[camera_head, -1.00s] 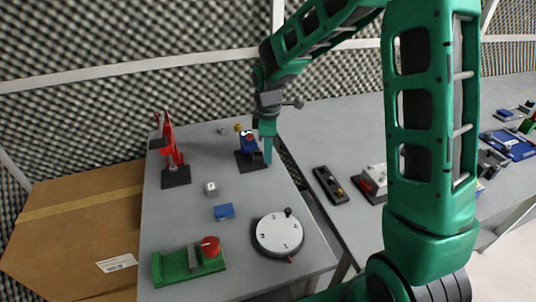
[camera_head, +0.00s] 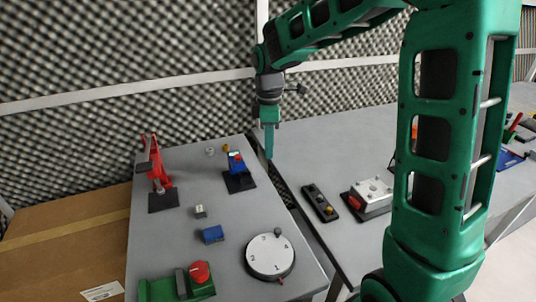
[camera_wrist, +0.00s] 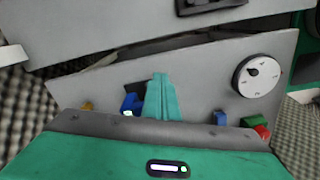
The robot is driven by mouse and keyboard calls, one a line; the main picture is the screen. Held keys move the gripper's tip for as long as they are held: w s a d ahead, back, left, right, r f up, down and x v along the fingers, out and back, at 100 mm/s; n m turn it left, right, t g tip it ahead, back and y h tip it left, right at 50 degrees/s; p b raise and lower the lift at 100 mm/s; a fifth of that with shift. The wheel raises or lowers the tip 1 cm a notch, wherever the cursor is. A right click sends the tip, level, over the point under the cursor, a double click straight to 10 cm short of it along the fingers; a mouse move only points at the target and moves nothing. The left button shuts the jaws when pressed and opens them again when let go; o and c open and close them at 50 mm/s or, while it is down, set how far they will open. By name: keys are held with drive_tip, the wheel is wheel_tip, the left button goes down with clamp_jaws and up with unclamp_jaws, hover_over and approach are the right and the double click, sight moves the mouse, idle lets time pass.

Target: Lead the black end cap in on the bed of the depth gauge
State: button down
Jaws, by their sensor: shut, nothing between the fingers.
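My gripper (camera_head: 269,152) is shut and empty. Its teal fingers point down over the table's right edge, apart from and to the right of the blue device (camera_head: 236,163). That device stands upright on a black base (camera_head: 240,183), with a white and red part near its top; it may be the depth gauge, but I cannot be sure. In the wrist view the shut fingers (camera_wrist: 160,98) partly cover the table beside the blue device (camera_wrist: 131,103). I cannot make out the black end cap in any view.
On the same table are a red press-like device (camera_head: 157,172), a small grey block (camera_head: 200,211), a blue block (camera_head: 211,234), a white numbered dial (camera_head: 269,255) and a green fixture with a red knob (camera_head: 200,272). A gap separates the right table, holding a black switch strip (camera_head: 320,203).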

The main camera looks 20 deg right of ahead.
sight(247, 177)
drive_tip(key=c, duration=1.3)
unclamp_jaws()
drive_tip(key=shift+w+f, duration=0.15)
drive_tip(key=shift+w, duration=0.05)
drive_tip(key=shift+w+a+r+n+t+y, duration=0.1)
drive_tip(key=shift+w+a+n+t+y, duration=0.15)
drive_tip(key=shift+y, duration=0.5)
drive_tip(key=shift+w+a+r+n+t+y, duration=0.2)
drive_tip(key=shift+w+y, duration=0.1)
drive_tip(key=shift+y, duration=0.4)
drive_tip(key=shift+w+a+r+n+t+y, duration=0.1)
drive_tip(key=shift+w+a+n+t+y, duration=0.15)
drive_tip(key=shift+y, duration=0.5)
drive_tip(key=shift+f, duration=0.1)
drive_tip(key=x, duration=1)
drive_tip(key=shift+a+f, duration=0.1)
drive_tip(key=shift+f, duration=0.3)
